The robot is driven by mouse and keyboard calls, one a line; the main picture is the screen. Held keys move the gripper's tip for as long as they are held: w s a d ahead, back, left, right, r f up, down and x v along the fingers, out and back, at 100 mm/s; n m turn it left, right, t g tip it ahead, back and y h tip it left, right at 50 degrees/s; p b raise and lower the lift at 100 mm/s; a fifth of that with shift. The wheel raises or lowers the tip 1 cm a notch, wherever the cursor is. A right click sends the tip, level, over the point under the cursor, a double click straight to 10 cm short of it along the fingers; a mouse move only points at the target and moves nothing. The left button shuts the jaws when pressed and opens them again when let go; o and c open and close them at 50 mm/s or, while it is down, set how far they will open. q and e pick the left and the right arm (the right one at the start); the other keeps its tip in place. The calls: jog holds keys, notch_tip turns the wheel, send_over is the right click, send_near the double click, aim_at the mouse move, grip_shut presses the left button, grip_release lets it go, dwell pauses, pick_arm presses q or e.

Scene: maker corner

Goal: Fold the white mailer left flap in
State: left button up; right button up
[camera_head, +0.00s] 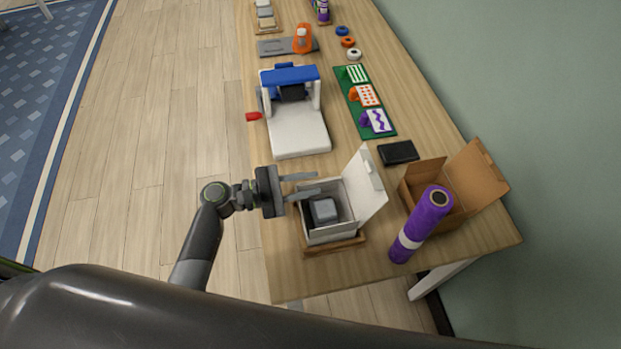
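The white mailer (332,234) is an open box on a wooden base (333,247) near the front of the table. Its large lid (364,189) stands up on the right side. A grey block (323,211) sits inside it. My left gripper (318,184) reaches in from the left at the mailer's far left corner. Its two fingers are apart, with a gap between them. I cannot tell whether a finger touches the mailer. The left flap is hard to make out beside the fingers. My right gripper is not in view.
A purple roll (423,224) leans by an open brown carton (456,188) to the right. A black flat case (398,152) lies behind. A white and blue machine (298,130) and a green board (363,103) stand farther back. The table's front edge is mostly clear.

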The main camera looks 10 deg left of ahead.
pick_arm(q)
jog(key=shift+w+d, duration=0.2)
jog(key=shift+d, duration=0.25)
grip_shut()
